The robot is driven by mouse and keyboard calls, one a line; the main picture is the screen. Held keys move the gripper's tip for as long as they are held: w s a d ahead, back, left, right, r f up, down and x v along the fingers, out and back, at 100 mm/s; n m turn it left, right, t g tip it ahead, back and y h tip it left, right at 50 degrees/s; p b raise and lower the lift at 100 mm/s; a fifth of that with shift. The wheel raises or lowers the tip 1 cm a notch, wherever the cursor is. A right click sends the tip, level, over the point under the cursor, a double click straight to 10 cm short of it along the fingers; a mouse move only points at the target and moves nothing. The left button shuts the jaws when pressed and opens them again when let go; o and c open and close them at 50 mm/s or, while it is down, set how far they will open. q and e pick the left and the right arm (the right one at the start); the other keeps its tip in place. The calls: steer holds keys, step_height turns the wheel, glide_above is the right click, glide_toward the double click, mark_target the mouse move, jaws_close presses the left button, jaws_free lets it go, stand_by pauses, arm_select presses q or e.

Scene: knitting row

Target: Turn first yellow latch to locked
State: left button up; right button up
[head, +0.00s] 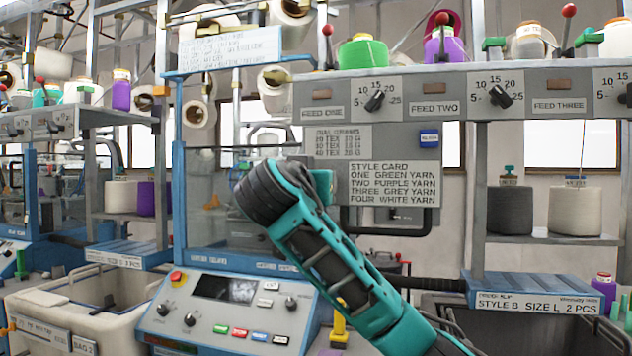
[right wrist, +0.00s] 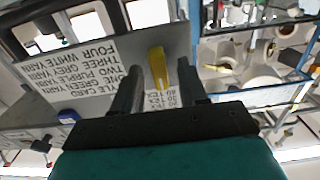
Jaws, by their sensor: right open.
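A yellow latch (right wrist: 158,66) shows in the right wrist view as a slim upright bar on the grey panel, beside the style card (right wrist: 85,68). My right gripper (right wrist: 160,72) is open, with one dark finger on each side of the latch in that view. I cannot tell whether the fingers touch it or how deep they reach. In the head view my right arm covers the latch and the fingers. The style card (head: 392,182) is readable there. My left gripper is out of view.
A control console (head: 228,310) with buttons and a small screen stands below the panel. A small yellow upright piece (head: 339,322) stands at its right. Feed dials (head: 375,100) and yarn cones (head: 363,55) line the shelf above. A white bin (head: 75,310) is at lower left.

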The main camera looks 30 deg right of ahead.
steer(key=shift+c, duration=0.3)
jaws_close()
steer(key=shift+w+f, duration=0.1)
steer(key=m+b, duration=0.2)
steer(key=m, duration=0.7)
steer(key=m+b, duration=0.3)
steer(key=m, duration=0.5)
steer(key=shift+s+d+f+m+b, duration=0.2)
steer(key=shift+m+b, duration=0.15)
steer(key=shift+m, duration=0.05)
stand_by(0.5)
